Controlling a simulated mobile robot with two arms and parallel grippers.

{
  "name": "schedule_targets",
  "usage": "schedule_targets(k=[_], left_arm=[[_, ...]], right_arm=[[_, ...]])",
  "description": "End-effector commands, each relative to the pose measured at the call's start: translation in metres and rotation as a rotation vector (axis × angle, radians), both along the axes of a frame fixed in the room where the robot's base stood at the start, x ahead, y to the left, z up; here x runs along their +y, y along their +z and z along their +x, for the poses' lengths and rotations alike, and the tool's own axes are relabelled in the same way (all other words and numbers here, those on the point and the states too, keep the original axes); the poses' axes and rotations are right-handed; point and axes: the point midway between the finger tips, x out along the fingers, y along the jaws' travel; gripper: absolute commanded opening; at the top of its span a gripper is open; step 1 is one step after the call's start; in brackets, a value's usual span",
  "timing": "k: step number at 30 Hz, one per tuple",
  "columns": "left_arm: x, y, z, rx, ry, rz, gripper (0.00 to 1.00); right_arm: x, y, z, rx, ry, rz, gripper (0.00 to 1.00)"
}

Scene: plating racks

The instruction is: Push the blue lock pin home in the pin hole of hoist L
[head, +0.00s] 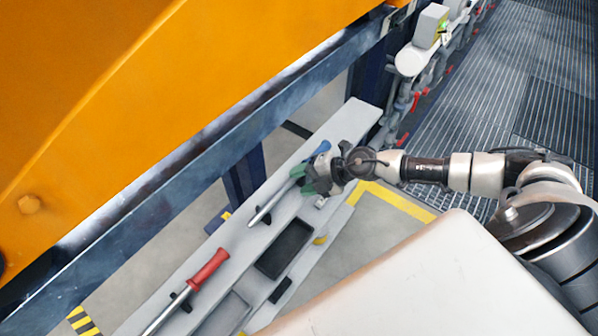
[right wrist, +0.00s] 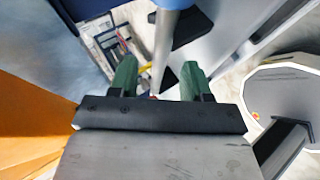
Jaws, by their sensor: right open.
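The blue lock pin (head: 264,212) lies along the grey shelf in the head view, its metal shaft toward the lower left and its blue grip (head: 319,149) toward the upper right. My right gripper (head: 308,181), with green fingertips, is at the pin near the blue end and hides part of it. In the right wrist view my right gripper (right wrist: 160,80) is open. The pin's shaft (right wrist: 162,50) shows between its two fingers, apart from both; how deep it sits between them I cannot tell. My left gripper is not in view. I cannot make out the pin hole of hoist L.
A red-handled pin (head: 208,268) rests on the same shelf (head: 240,240), nearer the lower left. Dark recessed trays (head: 285,248) sit beside it. A large orange body (head: 130,90) and a dark blue beam (head: 215,150) fill the left. Grated floor (head: 520,70) lies at upper right.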

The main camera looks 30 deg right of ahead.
Motion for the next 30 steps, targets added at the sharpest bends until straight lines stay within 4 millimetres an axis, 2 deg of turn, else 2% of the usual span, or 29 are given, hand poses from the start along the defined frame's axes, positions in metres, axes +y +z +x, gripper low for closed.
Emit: schedule_targets(k=[6,14,24,30], left_arm=[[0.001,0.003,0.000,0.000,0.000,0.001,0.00],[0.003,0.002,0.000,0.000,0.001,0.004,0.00],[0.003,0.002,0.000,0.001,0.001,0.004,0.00],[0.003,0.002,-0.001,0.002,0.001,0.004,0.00]], right_arm=[[0.018,-0.016,0.015,-0.001,0.000,0.003,0.48],[0.018,-0.018,0.016,-0.001,-0.001,0.000,0.48],[0.018,-0.018,0.016,-0.001,0.000,0.001,0.00],[0.019,-0.016,0.016,-0.004,-0.001,0.001,0.00]])
